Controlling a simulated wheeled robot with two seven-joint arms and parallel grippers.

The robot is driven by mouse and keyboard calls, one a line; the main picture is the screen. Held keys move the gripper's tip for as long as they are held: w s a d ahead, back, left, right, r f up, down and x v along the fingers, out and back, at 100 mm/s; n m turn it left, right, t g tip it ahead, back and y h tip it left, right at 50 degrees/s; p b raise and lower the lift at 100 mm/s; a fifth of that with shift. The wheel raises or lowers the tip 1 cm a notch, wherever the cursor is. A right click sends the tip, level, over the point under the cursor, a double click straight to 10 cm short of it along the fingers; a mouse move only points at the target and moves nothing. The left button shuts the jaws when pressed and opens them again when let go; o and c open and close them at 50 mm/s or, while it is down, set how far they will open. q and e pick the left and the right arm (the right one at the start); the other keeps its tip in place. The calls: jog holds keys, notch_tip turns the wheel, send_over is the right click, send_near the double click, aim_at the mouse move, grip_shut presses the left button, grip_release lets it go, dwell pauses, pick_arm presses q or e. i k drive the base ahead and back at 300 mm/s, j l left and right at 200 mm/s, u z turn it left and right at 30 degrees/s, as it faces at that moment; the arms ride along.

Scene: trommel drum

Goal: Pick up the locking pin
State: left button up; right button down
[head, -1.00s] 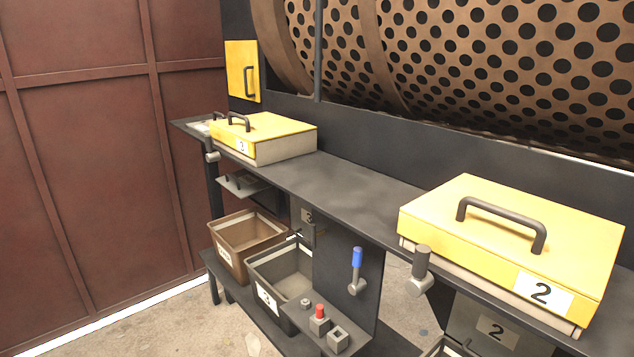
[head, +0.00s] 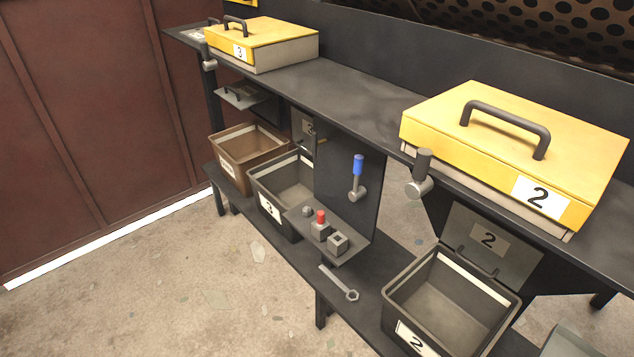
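A small pin with a red top (head: 321,217) stands upright in a grey block (head: 320,232) on a small dark shelf (head: 345,256); it looks like the locking pin, though no label shows. Beside it on the right is a grey block with a square opening in its top (head: 338,242). A small grey knob (head: 307,211) is on its left. Neither of my grippers is in view.
A blue-handled lever (head: 357,170) rises behind the shelf. A wrench (head: 341,284) lies on the lower deck. Bin 3 (head: 262,192), a brown bin (head: 228,178) and bin 2 (head: 400,283) flank the shelf. Yellow lids 3 (head: 270,34) and 2 (head: 480,140) are above.

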aim_at(320, 221)
jog(key=z, duration=0.25)
jog(key=i+j+z, duration=0.1)
jog(key=j+z, duration=0.2)
jog(key=i+j+z, duration=0.1)
jog(key=j+z, duration=0.15)
jog(key=i+j+z, duration=0.15)
jog(key=j, duration=0.4)
jog(key=j+z, duration=0.1)
jog(key=j, duration=0.45)
jog(key=i+j+z, duration=0.15)
jog(key=j, duration=1.3)
jog(key=i+j, duration=0.1)
jog(key=j, duration=0.7)
